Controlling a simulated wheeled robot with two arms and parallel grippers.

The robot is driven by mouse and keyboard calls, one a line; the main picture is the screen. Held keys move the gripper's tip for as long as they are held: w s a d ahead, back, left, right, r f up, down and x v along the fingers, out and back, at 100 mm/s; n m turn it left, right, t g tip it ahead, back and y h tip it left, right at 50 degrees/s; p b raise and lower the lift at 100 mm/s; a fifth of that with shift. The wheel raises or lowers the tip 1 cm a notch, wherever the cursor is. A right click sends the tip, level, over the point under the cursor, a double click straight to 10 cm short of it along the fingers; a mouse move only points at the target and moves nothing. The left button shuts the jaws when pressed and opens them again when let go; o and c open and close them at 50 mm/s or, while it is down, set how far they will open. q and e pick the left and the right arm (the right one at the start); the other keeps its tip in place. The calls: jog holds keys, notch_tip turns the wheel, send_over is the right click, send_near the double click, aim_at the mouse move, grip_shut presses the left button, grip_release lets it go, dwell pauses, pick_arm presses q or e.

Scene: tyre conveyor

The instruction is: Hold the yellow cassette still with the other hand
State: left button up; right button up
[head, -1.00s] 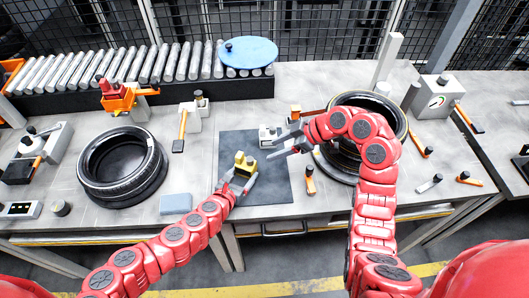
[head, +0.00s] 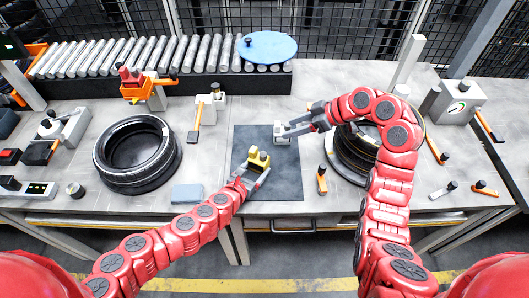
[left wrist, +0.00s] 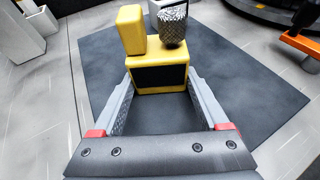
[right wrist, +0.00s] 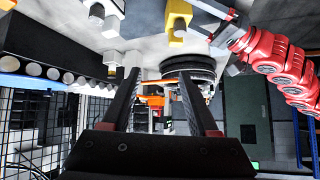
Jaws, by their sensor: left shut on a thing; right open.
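The yellow cassette (head: 258,157) stands on the dark mat (head: 285,185) in the head view. In the left wrist view the cassette (left wrist: 132,30) shows a yellow block, a black front and a knurled metal knob. My left gripper (head: 253,170) is shut on the cassette, one finger on each side of its lower body.
A tyre (head: 137,152) lies left of the mat and another (head: 350,150) lies right, beside my right arm. A blue-grey block (head: 187,194) and an orange-handled tool (head: 321,180) flank the mat. The roller conveyor (head: 130,58) runs along the back.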

jog(key=w+a+r, duration=0.3)
jog(key=w+r, duration=0.1)
jog(key=n+g+h, duration=0.1)
jog(key=g+h, duration=0.2)
jog(key=h, duration=0.6)
send_over(263, 154)
notch_tip(263, 154, down, 3)
notch_tip(263, 154, down, 12)
jog(key=shift+w+r, duration=0.1)
jog(key=shift+r, duration=0.15)
grip_shut()
